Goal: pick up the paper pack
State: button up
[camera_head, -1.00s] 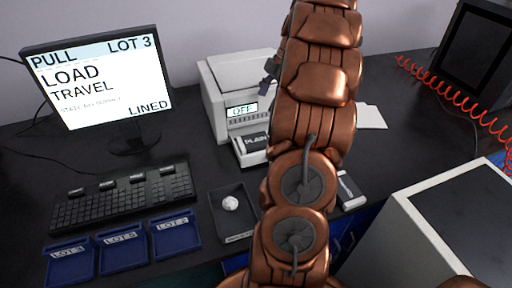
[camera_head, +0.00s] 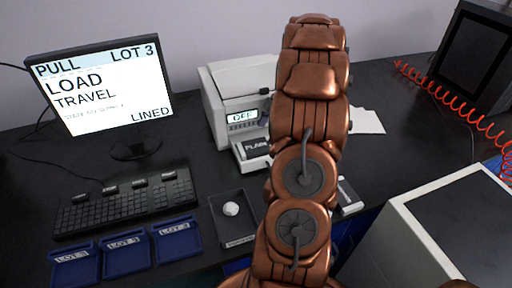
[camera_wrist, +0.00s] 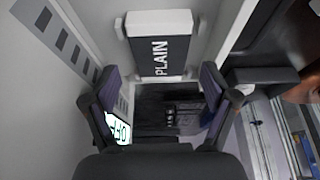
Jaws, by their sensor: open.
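A paper pack labelled PLAIN (camera_head: 257,146), white with a dark band, sits in the front tray of the white printer. It also shows in the wrist view (camera_wrist: 162,47), ahead of my gripper. My gripper (camera_wrist: 160,74) is open, its dark fingers spread left and right with the PLAIN pack beyond them; nothing is between them. In the head view my arm hides most of the gripper. A second white and dark pack (camera_head: 347,195) lies on the bench right of my arm, partly hidden, its label unreadable.
The printer (camera_head: 226,100) has an OFF display. The monitor (camera_head: 98,88) reads LOAD TRAVEL and LINED. A keyboard (camera_head: 125,203), blue lot trays (camera_head: 126,256) and a black tray (camera_head: 229,236) with a crumpled white ball occupy the left. A grey box (camera_head: 420,210) stands at right.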

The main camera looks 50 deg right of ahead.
aim_at(260, 145)
jog(key=shift+p+x, duration=0.7)
jog(key=shift+x, duration=1.95)
jog(key=c, duration=1)
jog(key=shift+r, duration=0.1)
jog(key=shift+r+b, duration=0.7)
jog(key=shift+r, duration=13.2)
